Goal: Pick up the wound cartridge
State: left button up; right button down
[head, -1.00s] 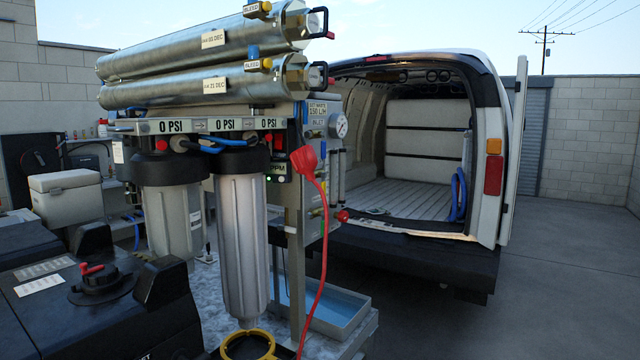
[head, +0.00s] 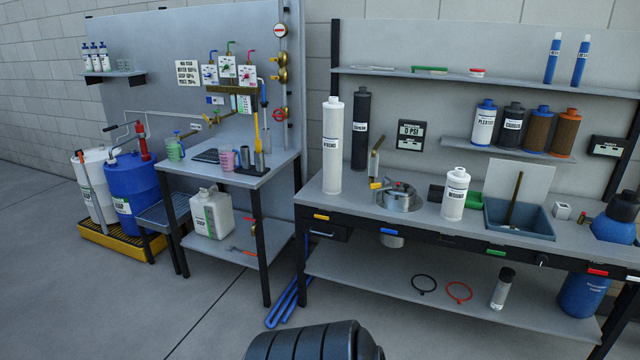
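Two white cartridges stand upright on the right bench, and their small labels appear to read "WOUND". The tall white cartridge (head: 332,170) stands at the bench's left end, beside a tall dark cartridge (head: 361,130). The shorter white cartridge (head: 455,196) stands near the bench's front edge, between the round metal basin and the blue-grey tray. Neither is held. Neither of my grippers is in view.
The right bench (head: 345,205) also carries a metal basin (head: 398,198) and a blue-grey tray (head: 520,222). Several cartridges stand on the shelf (head: 470,147) above. A dark ribbed object (head: 305,343) is at the bottom edge. Grey floor (head: 200,320) is open in front.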

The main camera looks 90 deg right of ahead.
aim_at(457, 184)
jog(key=z, duration=3.6)
jog(key=i+j+u, duration=0.15)
jog(key=i, duration=0.6)
jog(key=i+j+u, duration=0.1)
jog(key=i, duration=0.6)
jog(key=j, duration=0.1)
